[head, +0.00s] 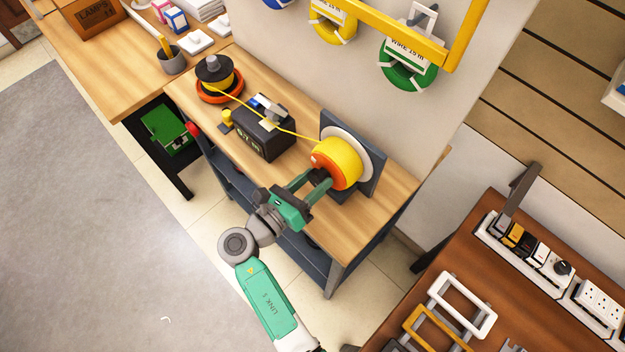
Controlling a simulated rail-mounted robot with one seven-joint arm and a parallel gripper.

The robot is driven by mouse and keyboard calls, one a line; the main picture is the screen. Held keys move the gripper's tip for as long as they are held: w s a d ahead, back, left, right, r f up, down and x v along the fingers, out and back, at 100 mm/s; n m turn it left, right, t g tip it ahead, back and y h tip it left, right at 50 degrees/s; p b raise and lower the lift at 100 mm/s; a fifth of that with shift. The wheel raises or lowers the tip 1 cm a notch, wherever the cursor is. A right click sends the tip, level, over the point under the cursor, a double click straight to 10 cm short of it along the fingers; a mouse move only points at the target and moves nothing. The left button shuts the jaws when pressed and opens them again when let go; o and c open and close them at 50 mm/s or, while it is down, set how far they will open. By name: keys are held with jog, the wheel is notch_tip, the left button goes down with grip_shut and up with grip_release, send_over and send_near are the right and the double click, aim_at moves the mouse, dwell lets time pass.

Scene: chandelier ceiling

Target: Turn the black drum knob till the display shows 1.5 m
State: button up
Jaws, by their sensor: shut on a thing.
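The drum (338,163), wound with yellow wire and with an orange front face, is mounted on a dark upright plate with a white flange. My gripper (317,181) reaches to the front of the drum from the lower left. It is shut on the black drum knob (320,177), which is mostly hidden by the fingers. The black meter box (263,134) stands on the bench left of the drum. Its display (247,142) shows pale characters, too small to read surely. Yellow wire (295,131) runs from the box to the drum.
A yellow-topped post (227,118) stands beside the box. Wire coils (408,65) hang on the wall behind. The bench front is clear below the box.

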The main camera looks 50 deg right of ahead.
jog(key=m, duration=0.3)
jog(key=shift+s+r+p, duration=0.1)
jog(key=shift+p, duration=0.3)
jog(key=m, duration=0.3)
jog(key=shift+m, duration=0.4)
jog(key=m+b, duration=0.1)
jog(key=m, duration=0.5)
jog(key=shift+s, duration=0.15)
jog(key=m+b, duration=0.1)
jog(key=m, duration=0.1)
jog(key=m+b, duration=0.1)
jog(key=m, duration=0.1)
jog(key=m+b, duration=0.1)
jog(key=m, duration=0.1)
jog(key=shift+f+m+b, duration=0.3)
jog(key=shift+f+b, duration=0.05)
jog(key=m+b, duration=0.3)
jog(key=m, duration=0.1)
jog(key=shift+m+b, duration=0.7)
jog(key=shift+m, duration=0.4)
jog(key=shift+r, duration=0.1)
